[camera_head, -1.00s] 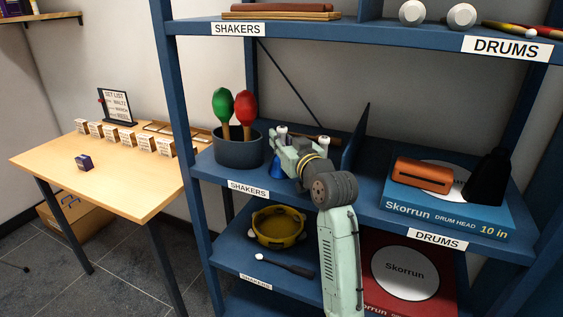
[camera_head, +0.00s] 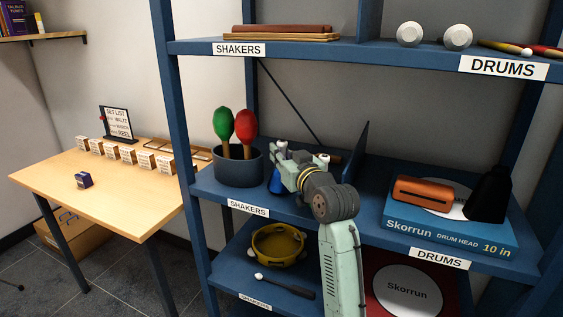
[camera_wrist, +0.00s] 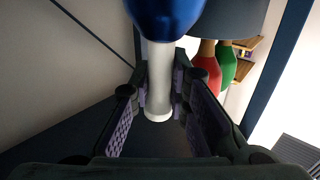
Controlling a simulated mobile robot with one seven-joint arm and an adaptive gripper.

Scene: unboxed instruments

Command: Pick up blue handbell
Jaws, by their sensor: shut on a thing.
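The blue handbell has a shiny blue bell and a white handle. In the wrist view the bell (camera_wrist: 165,18) is at the top and the handle (camera_wrist: 159,85) runs down between the finger pads of my gripper (camera_wrist: 158,98). The pads are shut on the handle from both sides. In the head view the blue bell (camera_head: 275,183) shows beside my gripper (camera_head: 284,168), over the middle shelf, just right of the dark blue pot. The handle is mostly hidden there, and I cannot tell whether the bell touches the shelf.
The pot (camera_head: 238,168) with a green and a red maraca stands close on the left. An upright divider (camera_head: 355,150) is on the right. Beyond it, a drum head box (camera_head: 450,231) carries an orange block and a black bell. A shelf (camera_head: 300,45) runs overhead.

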